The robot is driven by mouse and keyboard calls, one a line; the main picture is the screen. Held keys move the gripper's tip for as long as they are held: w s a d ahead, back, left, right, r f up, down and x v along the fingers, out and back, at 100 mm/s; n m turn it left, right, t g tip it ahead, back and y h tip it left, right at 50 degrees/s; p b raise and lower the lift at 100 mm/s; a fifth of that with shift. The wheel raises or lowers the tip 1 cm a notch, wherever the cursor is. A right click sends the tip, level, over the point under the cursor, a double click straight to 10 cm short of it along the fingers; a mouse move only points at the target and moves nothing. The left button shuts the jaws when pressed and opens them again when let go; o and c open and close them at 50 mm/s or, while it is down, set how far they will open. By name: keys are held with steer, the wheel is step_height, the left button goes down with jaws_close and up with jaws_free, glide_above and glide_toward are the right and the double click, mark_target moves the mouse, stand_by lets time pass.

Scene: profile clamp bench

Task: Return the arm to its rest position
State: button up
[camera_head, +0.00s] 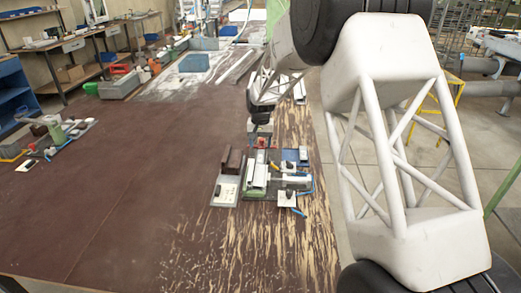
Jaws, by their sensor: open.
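My gripper (260,133) is small in the view and points down over the clamp fixture near the right edge of the bench. It is open, and nothing shows between its fingers. The clamp fixture (280,186) stands below it, with a light metal profile (256,176), a brown block (232,160) and a white plate (226,191) on its left. Blue and red handles show on its right side. My arm comes down from the top right and hides the bench's right edge in part. I cannot tell the exact gap between the fingertips and the fixture.
The brown worn bench top (120,200) is clear at the front and left. A small green and grey device (57,134) stands at the left edge. A grey toolbox (118,86) and a blue bin (194,63) stand farther back. Open floor lies to the right.

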steer(key=shift+r, duration=0.5)
steer(key=shift+s+d+r, duration=0.15)
steer(key=shift+r, duration=0.1)
steer(key=s+d+r+t, duration=0.1)
steer(key=s+d+r, duration=0.65)
steer(key=s, duration=0.35)
steer(key=s+d+r, duration=0.7)
steer(key=s+r, duration=0.2)
steer(key=s, duration=0.2)
steer(key=s+d, duration=0.3)
steer(key=s, duration=0.8)
steer(key=s+d+t, duration=0.1)
steer(key=s+d, duration=0.3)
steer(key=s, duration=0.7)
steer(key=s+d, duration=0.3)
steer(key=s, duration=0.8)
steer(key=shift+d+t, duration=0.15)
steer(key=shift+t, duration=0.15)
